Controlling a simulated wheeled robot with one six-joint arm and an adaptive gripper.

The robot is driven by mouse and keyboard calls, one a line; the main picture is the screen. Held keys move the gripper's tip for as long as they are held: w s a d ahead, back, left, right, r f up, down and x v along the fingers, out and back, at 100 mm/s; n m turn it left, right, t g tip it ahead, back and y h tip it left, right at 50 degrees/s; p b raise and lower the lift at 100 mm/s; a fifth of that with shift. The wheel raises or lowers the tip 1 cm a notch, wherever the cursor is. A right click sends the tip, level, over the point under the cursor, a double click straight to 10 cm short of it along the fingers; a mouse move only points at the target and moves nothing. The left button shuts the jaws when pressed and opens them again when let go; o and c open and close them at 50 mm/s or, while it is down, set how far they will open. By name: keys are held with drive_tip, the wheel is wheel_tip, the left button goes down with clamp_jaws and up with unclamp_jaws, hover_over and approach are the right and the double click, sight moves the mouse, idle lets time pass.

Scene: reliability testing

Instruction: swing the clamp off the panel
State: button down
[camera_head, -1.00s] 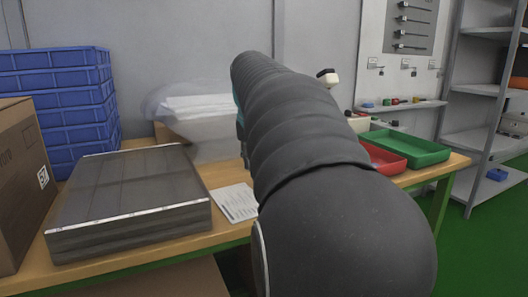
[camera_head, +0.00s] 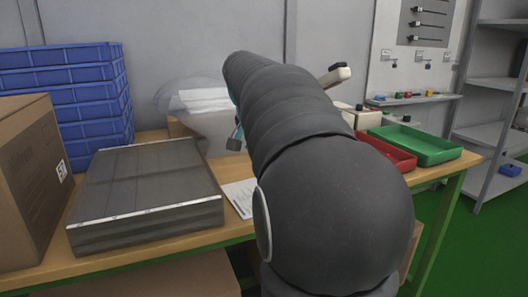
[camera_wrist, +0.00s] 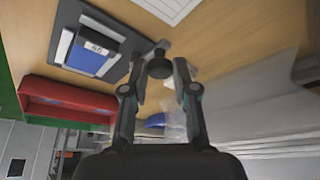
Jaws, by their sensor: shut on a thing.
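The panel (camera_wrist: 88,57) is a small blue plate with a white label in the wrist view, upper left. It lies on a dark grey fixture (camera_wrist: 118,37) on the wooden bench. The clamp (camera_wrist: 159,66) has a round black end and a short dark arm at the fixture's edge, off to the right of the panel. My gripper (camera_wrist: 162,72) is shut on the clamp's black end, its fingers on both sides. In the head view my arm hides the fixture and panel; only a small part of my gripper (camera_head: 237,138) shows.
A red tray (camera_head: 392,153) and a green tray (camera_head: 425,147) stand right of my arm. A cream handle-like thing (camera_head: 335,75) rises behind it. A grey slatted box (camera_head: 150,185), blue crates (camera_head: 105,105) and a carton (camera_head: 30,165) fill the bench's left. A paper sheet (camera_head: 240,195) lies between.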

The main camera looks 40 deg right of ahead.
drive_tip(key=shift+d+f, duration=0.1)
drive_tip(key=shift+f, duration=0.15)
drive_tip(key=c, duration=0.9)
unclamp_jaws()
drive_tip(key=shift+d, duration=0.1)
drive_tip(key=shift+r, duration=0.2)
drive_tip(key=shift+a+r, duration=0.2)
drive_tip(key=shift+r, duration=0.05)
drive_tip(key=v, duration=1.1)
drive_tip(key=shift+r, duration=0.15)
drive_tip(key=shift+s, duration=0.15)
